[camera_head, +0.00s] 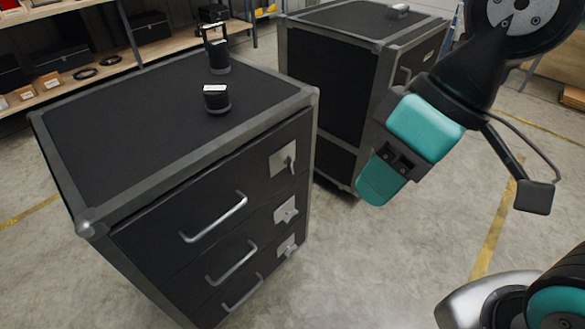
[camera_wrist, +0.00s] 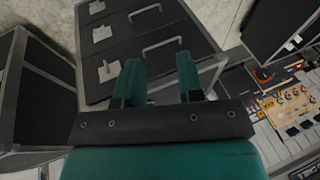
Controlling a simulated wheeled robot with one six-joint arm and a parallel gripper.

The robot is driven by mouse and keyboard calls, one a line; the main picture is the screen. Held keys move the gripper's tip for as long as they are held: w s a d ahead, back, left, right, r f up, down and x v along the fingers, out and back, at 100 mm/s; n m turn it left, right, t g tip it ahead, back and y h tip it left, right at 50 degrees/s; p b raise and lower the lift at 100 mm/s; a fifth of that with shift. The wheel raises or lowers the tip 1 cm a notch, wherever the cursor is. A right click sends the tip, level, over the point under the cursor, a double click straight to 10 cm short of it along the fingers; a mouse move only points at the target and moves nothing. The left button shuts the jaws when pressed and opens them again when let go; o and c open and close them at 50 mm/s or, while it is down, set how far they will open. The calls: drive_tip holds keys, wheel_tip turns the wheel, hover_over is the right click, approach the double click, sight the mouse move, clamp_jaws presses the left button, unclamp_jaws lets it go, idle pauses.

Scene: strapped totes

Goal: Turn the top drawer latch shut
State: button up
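The top drawer latch (camera_head: 283,159) is a pale square plate with a small lever, at the right end of the top drawer front. Its lever looks roughly upright along the plate's right side. The top drawer (camera_head: 190,215) looks closed, with a silver bar handle (camera_head: 215,220). In the wrist view, turned about upside down, the top latch (camera_wrist: 108,71) lies left of my fingers. My gripper (camera_head: 374,186) has teal fingers and hangs in the air right of the cabinet, apart from the latch. In the wrist view its fingers (camera_wrist: 160,66) stand apart with nothing between them.
Two lower drawers have their own latches (camera_head: 286,211) and handles. Two dark objects (camera_head: 216,98) stand on the cabinet top. A second dark case (camera_head: 335,85) stands behind, near my arm. Shelves (camera_head: 75,75) line the back left. The floor in front of the latches is clear.

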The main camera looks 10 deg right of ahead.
drive_tip(key=w+a+f+n+t+y+b, duration=0.1)
drive_tip(key=w+f+y+b, duration=0.15)
drive_tip(key=f+b, duration=0.45)
drive_tip(key=w+a+f+n+t+y+b, duration=0.1)
drive_tip(key=w+a+f+b, duration=0.15)
drive_tip(key=f+b, duration=0.35)
drive_tip(key=m+t+y+b, duration=0.25)
drive_tip(key=t+b, duration=0.95)
drive_tip(key=b, duration=1.5)
approach(291, 173)
drive_tip(key=s+d+r, duration=0.3)
drive_tip(key=s+d, duration=0.2)
drive_tip(key=shift+n, duration=0.25)
drive_tip(key=p+x, duration=0.2)
drive_tip(key=x, duration=0.6)
drive_tip(key=p+x, duration=0.1)
drive_tip(key=x, duration=0.8)
drive_tip(key=shift+a+r+p, duration=0.15)
drive_tip(key=shift+a+p, duration=0.15)
drive_tip(key=shift+p, duration=0.05)
clamp_jaws()
